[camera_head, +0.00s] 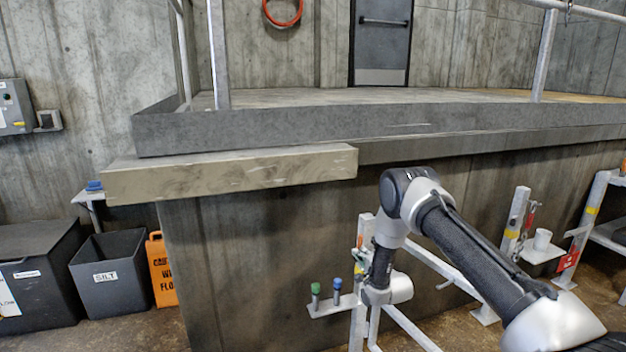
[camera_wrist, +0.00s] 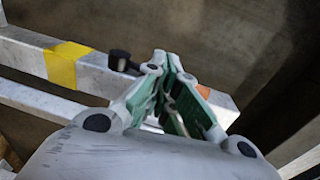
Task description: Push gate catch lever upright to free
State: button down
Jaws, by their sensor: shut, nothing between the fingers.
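The white metal gate (camera_head: 432,262) stands under the concrete ledge in the head view, partly covered by my arm. In the wrist view a white gate bar (camera_wrist: 25,46) with a yellow band (camera_wrist: 67,66) runs across the left. A black knob on a short dark stem (camera_wrist: 120,61), which looks like the catch lever, sits just left of my fingertips. I cannot tell its exact tilt or whether it is touched. My gripper (camera_wrist: 172,62) is shut and empty, its tips over the bar.
A small shelf (camera_head: 325,309) with green and blue capped items is left of the gate post. A white post (camera_head: 516,215) with a red piece and a shelf with a white cup (camera_head: 542,239) stand right. A SILT bin (camera_head: 110,275) and orange floor sign (camera_head: 160,268) are left.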

dwell(0.4)
jog(key=r+v, duration=0.1)
jog(key=v, duration=0.7)
dwell(0.5)
